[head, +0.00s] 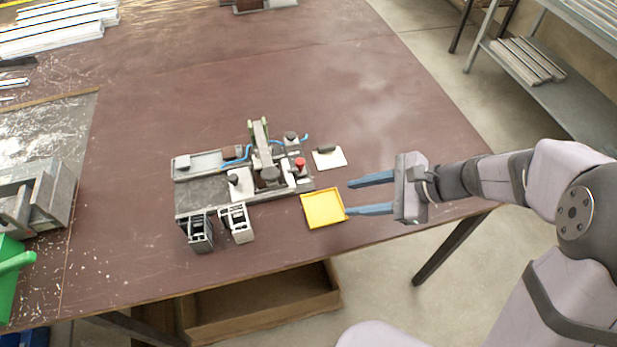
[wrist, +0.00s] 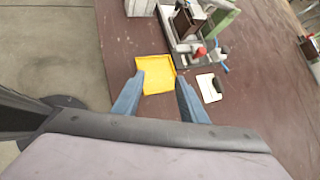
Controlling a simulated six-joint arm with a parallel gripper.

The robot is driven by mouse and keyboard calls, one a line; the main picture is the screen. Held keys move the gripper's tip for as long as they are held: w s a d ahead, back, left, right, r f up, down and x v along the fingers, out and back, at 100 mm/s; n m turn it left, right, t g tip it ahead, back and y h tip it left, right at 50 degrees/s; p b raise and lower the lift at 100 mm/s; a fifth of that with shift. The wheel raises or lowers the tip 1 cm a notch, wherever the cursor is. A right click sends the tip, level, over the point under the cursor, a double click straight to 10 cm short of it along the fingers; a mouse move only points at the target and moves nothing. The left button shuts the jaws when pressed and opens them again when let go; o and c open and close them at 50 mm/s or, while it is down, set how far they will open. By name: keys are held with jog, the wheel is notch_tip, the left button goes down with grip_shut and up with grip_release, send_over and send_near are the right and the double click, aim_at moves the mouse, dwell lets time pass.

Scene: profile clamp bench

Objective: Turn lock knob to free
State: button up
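The clamp fixture (head: 205,197) stands on the brown table, left of my gripper. It carries a red knob (head: 299,163) near its right end and a dark round knob (head: 290,136) behind that. Dark knobs also show at its middle (head: 271,174) and left of middle (head: 234,179). I cannot tell which of these is the lock knob or how it is turned. The red knob also shows in the wrist view (wrist: 199,52). My gripper (head: 349,197) is open and empty, its two blue fingers pointing left, apart from the fixture.
A yellow tray (head: 323,208) lies between my gripper and the fixture. A white plate with a dark handle (head: 328,159) lies behind the tray. Two grey profile pieces (head: 198,235) (head: 237,224) stand at the fixture's front.

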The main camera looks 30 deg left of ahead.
aim_at(301, 162)
jog(key=w+a+m+y+b, duration=0.1)
jog(key=a, duration=0.1)
jog(key=w+a+f+m+t+y+b, duration=0.1)
jog(key=w+a+m, duration=0.1)
jog(key=a, duration=0.1)
jog(key=w+a+f+m+y+b, duration=0.1)
jog(key=w+a+m, duration=0.1)
jog(key=a, duration=0.1)
jog(key=shift+w+a+f+y+b, duration=0.15)
jog(key=shift+a+y+b, duration=0.05)
jog(key=shift+y+b, duration=0.2)
jog(key=shift+w+a+m+t, duration=0.3)
jog(key=shift+w+a, duration=0.05)
jog(key=shift+a, duration=0.05)
jog(key=shift+p+x, duration=0.55)
jog(key=shift+x, duration=2.95)
jog(key=shift+a, duration=0.1)
grip_shut()
